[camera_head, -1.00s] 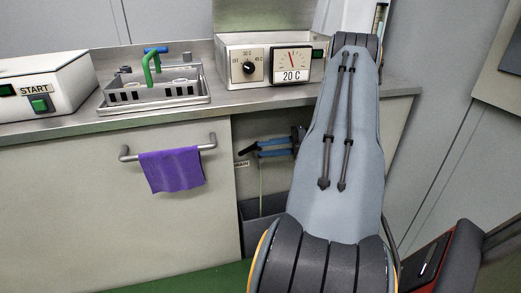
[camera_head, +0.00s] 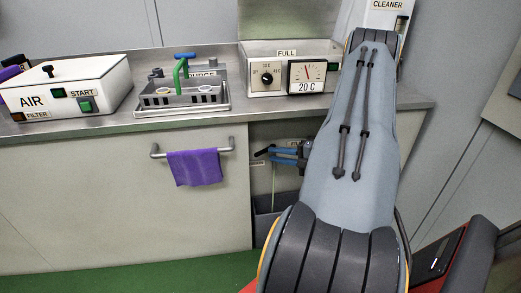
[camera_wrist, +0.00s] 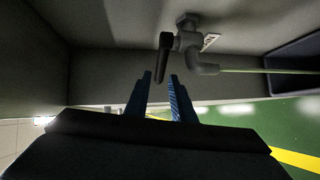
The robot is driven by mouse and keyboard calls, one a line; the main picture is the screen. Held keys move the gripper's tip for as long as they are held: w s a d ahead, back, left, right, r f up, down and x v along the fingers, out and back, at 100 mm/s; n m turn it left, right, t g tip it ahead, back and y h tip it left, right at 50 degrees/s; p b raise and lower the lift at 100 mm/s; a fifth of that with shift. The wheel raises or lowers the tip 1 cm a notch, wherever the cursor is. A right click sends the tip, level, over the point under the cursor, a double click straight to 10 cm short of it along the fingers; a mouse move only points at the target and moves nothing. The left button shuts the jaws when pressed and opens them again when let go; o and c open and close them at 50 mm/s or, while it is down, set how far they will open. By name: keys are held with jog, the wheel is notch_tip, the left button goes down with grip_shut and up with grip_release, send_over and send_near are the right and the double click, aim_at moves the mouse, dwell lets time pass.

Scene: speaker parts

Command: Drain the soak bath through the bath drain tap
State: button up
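The bath drain tap (camera_wrist: 186,40) is under the counter, a grey valve with a black lever (camera_wrist: 165,52) and an elbow outlet. A thin pale green line, seemingly a stream, runs from the outlet to a dark bin (camera_wrist: 295,68). In the head view, my gripper (camera_head: 272,154) points left at the black lever (camera_head: 264,152), and the thin line drops into the bin. A steel basin (camera_head: 160,112), probably the soak bath, sits on the counter; its contents cannot be made out.
A control box (camera_head: 262,93) with a dial, a 20 C gauge and a FULL label stands right of the basin. An AIR box (camera_head: 75,97) with a START button is at left. A purple cloth (camera_head: 195,167) hangs on a rail (camera_head: 160,155) left of the opening.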

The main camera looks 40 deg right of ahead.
aim_at(263, 153)
jog(key=x, duration=0.7)
jog(key=shift+f, duration=0.1)
